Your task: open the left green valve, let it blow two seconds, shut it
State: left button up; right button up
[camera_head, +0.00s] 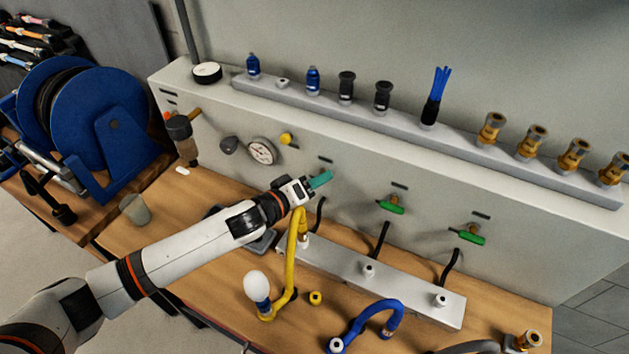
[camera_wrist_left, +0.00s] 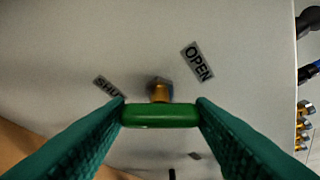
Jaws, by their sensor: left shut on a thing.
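My left gripper (camera_head: 320,180) reaches the panel at the left green valve, which its fingers hide in the head view. In the left wrist view the green valve handle (camera_wrist_left: 160,115) lies across between the two teal fingertips (camera_wrist_left: 162,114), which are shut on its ends. A brass stem (camera_wrist_left: 160,90) shows behind it. The SHUT label (camera_wrist_left: 109,87) is left of the stem, the OPEN label (camera_wrist_left: 197,62) to its upper right. The middle green valve (camera_head: 391,206) and right green valve (camera_head: 469,237) stand free. My right gripper is not in view.
A blue hose (camera_head: 378,312) and a yellow ring (camera_head: 315,298) lie in front. A gauge (camera_head: 262,151) and a cup (camera_head: 134,209) are left.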

pick_arm(q)
jog(key=shift+d+r+m+t+y+p, duration=0.1)
jog(key=shift+m+t+y+p, duration=0.15)
jog(key=shift+m+y+p, duration=1.3)
jog(key=shift+d+m+t+y+p, duration=0.1)
jog(key=shift+m+t+y+p, duration=0.15)
jog(key=shift+m+y+p, duration=1.3)
jog(key=shift+m+h+b, duration=0.45)
jog(key=shift+m+h, duration=0.05)
jog(key=shift+m, duration=0.1)
jog(key=o, duration=1)
jog(key=shift+s, duration=0.1)
